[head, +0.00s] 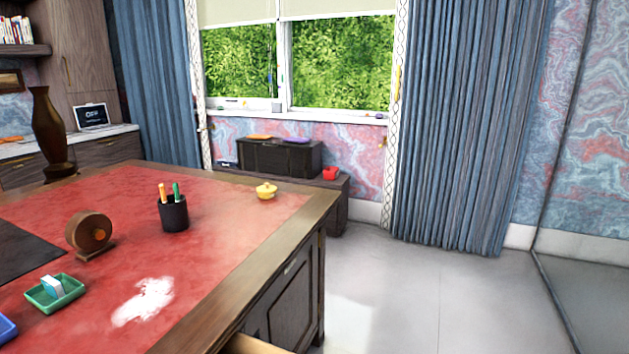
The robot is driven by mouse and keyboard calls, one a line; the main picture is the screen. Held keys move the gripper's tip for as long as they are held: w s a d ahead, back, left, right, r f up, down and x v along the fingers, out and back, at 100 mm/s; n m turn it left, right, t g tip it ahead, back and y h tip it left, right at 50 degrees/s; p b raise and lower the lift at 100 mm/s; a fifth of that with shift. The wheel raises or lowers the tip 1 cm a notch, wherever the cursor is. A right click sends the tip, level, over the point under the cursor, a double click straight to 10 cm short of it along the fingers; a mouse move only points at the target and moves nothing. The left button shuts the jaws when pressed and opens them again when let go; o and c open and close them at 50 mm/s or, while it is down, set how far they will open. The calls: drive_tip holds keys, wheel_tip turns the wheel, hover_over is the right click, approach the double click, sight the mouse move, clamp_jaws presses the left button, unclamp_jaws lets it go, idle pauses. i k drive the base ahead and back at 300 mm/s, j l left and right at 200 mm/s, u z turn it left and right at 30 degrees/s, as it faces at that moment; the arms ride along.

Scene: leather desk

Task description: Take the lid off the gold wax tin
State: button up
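The gold wax tin (265,193) is a small, round, yellow-gold pot near the far right corner of the red leather desk top. Its lid (266,186) sits on it and has a small knob on top. The tin stands upright, with bare leather around it. My gripper is not in view.
A black pen cup (173,213) with pens stands left of the tin. A round brown wooden item (90,234), a green tray (55,293) holding a white-and-blue block, and a white patch (145,301) lie nearer. Open floor (420,295) lies right of the desk.

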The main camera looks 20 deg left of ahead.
sight(266, 189)
drive_tip(key=i+l+u, duration=0.1)
drive_tip(key=i, duration=0.5)
drive_tip(key=i+l+u, duration=0.1)
drive_tip(key=i+l, duration=0.15)
drive_tip(key=i, duration=0.35)
